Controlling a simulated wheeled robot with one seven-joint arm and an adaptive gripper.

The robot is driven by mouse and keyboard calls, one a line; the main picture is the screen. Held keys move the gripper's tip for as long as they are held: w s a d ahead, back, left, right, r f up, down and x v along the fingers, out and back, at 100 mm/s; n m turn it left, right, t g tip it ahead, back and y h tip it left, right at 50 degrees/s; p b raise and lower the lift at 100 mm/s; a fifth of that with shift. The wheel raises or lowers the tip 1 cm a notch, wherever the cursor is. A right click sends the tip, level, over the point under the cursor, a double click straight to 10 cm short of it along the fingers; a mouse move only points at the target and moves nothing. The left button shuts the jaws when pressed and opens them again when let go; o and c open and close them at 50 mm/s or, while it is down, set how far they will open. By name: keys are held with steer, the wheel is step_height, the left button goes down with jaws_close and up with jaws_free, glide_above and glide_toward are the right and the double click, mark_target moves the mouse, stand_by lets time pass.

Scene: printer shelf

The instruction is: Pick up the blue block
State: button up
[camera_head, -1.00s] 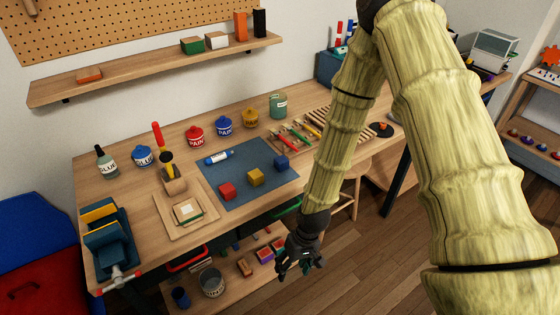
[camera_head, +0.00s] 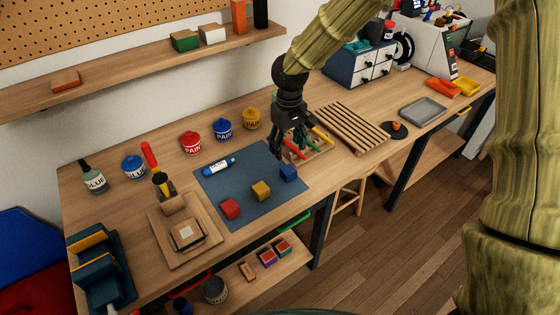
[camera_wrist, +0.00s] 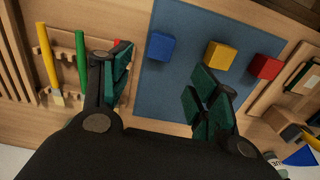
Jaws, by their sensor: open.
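The blue block (camera_head: 289,172) sits on the right part of the dark blue mat (camera_head: 235,208) on the workbench. In the wrist view the blue block (camera_wrist: 161,46) lies beyond the fingertips, between the lines of the two fingers. My gripper (camera_head: 287,143) is above the bench, just behind the block and near the tool rack. In the wrist view my gripper (camera_wrist: 158,80) is open with nothing between its fingers. It does not appear to touch the block.
A yellow block (camera_head: 261,190) and a red block (camera_head: 230,209) sit left of the blue one on the mat. A blue-and-white tube (camera_head: 219,167) lies at the mat's back. A rack with coloured tools (camera_head: 318,137) and a slatted board (camera_head: 350,128) stand right.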

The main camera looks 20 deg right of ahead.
mark_target(287, 168)
steer(key=shift+w+d, duration=0.2)
steer(key=shift+d, duration=0.05)
steer(key=shift+s+d+f, duration=0.1)
steer(key=shift+s+f, duration=0.05)
steer(key=shift+f, duration=0.15)
steer(key=f, duration=0.2)
steer(key=a+f+p, duration=0.1)
steer(key=f, duration=0.1)
steer(key=shift+w, duration=0.2)
steer(key=shift+f, duration=0.2)
steer(key=shift+s+d, duration=0.15)
steer(key=shift+s, duration=0.15)
steer(key=shift+f+p, duration=1.05)
steer(key=shift+f, duration=1.55)
steer(key=c, duration=1)
